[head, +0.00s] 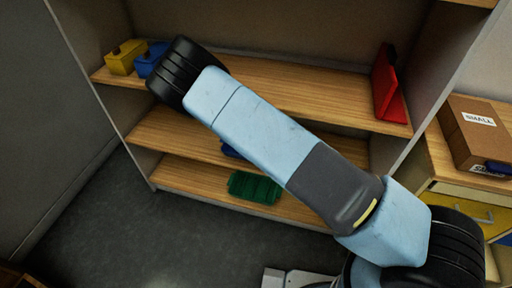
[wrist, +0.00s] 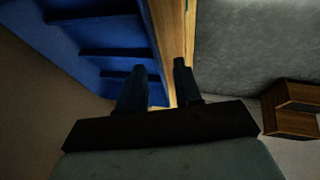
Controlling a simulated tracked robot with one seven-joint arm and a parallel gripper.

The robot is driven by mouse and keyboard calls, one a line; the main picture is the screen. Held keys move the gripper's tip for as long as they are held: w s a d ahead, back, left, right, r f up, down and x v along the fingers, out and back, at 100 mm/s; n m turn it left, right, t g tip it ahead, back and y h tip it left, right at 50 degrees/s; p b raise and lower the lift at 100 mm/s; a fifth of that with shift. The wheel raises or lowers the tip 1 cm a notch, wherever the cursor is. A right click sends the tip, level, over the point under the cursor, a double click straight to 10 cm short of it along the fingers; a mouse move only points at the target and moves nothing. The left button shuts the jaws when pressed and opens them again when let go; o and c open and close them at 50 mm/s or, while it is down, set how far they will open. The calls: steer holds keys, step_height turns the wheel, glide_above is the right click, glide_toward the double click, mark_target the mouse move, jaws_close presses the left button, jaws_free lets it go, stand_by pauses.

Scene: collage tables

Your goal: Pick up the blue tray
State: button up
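A blue piece, likely the blue tray (head: 230,151), shows on the middle shelf in the head view, mostly hidden behind my arm. In the wrist view a large blue ribbed surface, which looks like the tray (wrist: 85,42), fills the upper left, close to the camera. My gripper (wrist: 161,75) shows in the wrist view with its two dark fingers apart. The left finger overlaps the blue surface; the right one is by the wooden board edge. I cannot tell whether either finger touches. The head view does not show my gripper.
The wooden shelf (head: 165,135) holds a yellow box (head: 124,58) and a blue box (head: 150,60) at the upper left, and a red object (head: 388,85) at the upper right. A green ribbed tray (head: 255,187) lies on the lowest board. A brown box (head: 475,130) stands on a cabinet at right.

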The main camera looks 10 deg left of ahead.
steer(key=shift+a+x, duration=0.25)
steer(key=shift+x, duration=1.3)
steer(key=shift+w+a+f, duration=0.35)
steer(key=shift+w+f, duration=0.05)
steer(key=shift+f, duration=0.25)
steer(key=shift+f, duration=0.25)
steer(key=shift+c, duration=0.2)
jaws_close()
